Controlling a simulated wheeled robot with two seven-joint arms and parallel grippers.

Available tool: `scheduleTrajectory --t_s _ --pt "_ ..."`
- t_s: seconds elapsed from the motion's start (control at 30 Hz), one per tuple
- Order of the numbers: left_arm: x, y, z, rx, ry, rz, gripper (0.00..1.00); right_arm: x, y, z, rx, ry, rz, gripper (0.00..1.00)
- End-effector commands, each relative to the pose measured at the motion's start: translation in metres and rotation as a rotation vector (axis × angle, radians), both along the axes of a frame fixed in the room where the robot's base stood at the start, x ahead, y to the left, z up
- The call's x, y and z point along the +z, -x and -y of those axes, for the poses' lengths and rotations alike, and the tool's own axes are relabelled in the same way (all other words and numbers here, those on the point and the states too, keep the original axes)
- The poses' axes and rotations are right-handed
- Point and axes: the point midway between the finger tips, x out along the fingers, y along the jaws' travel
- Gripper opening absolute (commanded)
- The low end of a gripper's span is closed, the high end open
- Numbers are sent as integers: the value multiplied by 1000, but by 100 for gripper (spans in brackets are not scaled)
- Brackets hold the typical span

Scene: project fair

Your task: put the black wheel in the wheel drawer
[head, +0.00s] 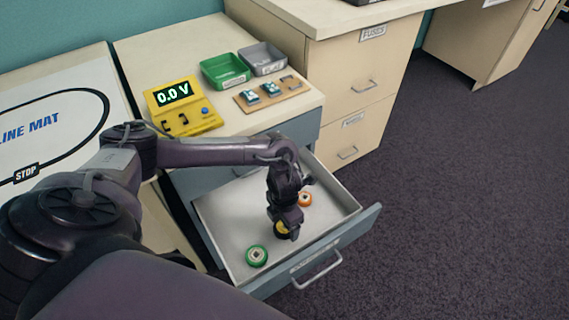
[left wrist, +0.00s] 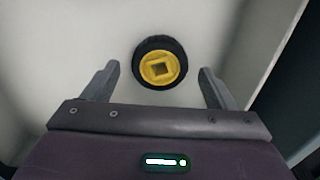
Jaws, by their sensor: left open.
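The black wheel (left wrist: 160,66) has a yellow hub with a square hole. It lies flat on the pale floor of the open drawer (head: 225,212); in the head view it is mostly hidden beneath my left gripper (head: 288,223), with a bit of yellow hub (head: 281,228) showing. My left gripper is open and points down over the drawer. In the left wrist view the wheel sits between the two fingertips, with a gap on each side and nothing gripped. The drawer front has a label too small to read. My right gripper is not in view.
The drawer also holds a green wheel (head: 257,255) and an orange wheel (head: 304,199). On the cabinet above stand a yellow meter (head: 183,108), a green bin (head: 226,71), a grey bin (head: 263,58) and a wooden board (head: 270,93). Carpet (head: 450,180) right of the drawer is clear.

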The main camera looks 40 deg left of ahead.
Motion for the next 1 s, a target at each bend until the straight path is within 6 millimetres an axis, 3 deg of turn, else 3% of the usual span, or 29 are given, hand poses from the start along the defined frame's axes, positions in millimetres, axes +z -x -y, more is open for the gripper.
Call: scheduleTrajectory --t_s 0.2,0.43,0.6,1.0 --pt "53 -1 -1 -1 -1 5 79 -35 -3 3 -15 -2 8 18" --pt "91 -1 0 0 -1 4 79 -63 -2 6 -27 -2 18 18" --pt "102 0 0 0 -1 1 79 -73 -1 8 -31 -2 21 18" --pt "102 0 0 1 -1 0 79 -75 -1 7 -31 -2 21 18"
